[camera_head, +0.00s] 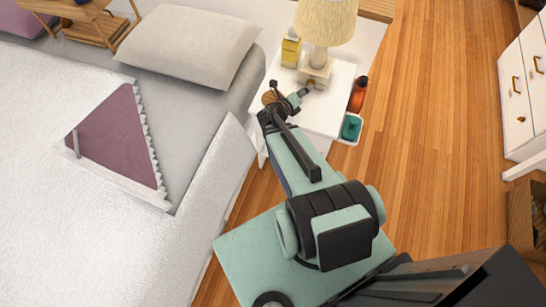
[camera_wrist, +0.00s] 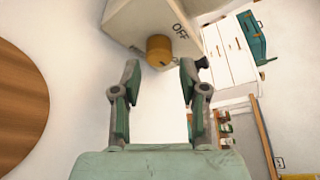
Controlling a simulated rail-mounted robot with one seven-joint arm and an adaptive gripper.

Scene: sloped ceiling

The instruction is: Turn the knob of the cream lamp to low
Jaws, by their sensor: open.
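The cream lamp (camera_head: 325,22) stands on a white bedside table (camera_head: 325,118), with a pale square base (camera_head: 316,74). In the wrist view the lamp base (camera_wrist: 145,20) fills the top middle and shows the word OFF. The lamp's round brass-brown knob (camera_wrist: 159,50) sticks out of that face. My gripper (camera_wrist: 160,72) is open, with its two fingertips either side of and just short of the knob; nothing is between them. It also shows in the head view (camera_head: 297,95), in front of the lamp base. The LOW mark is not visible.
A yellow container (camera_head: 291,50) stands left of the lamp. A round wooden item (camera_head: 270,98) is close by my gripper on the left. An orange bottle (camera_head: 358,95) and a teal item (camera_head: 351,127) are at the table's right side. A bed (camera_head: 60,190) lies left.

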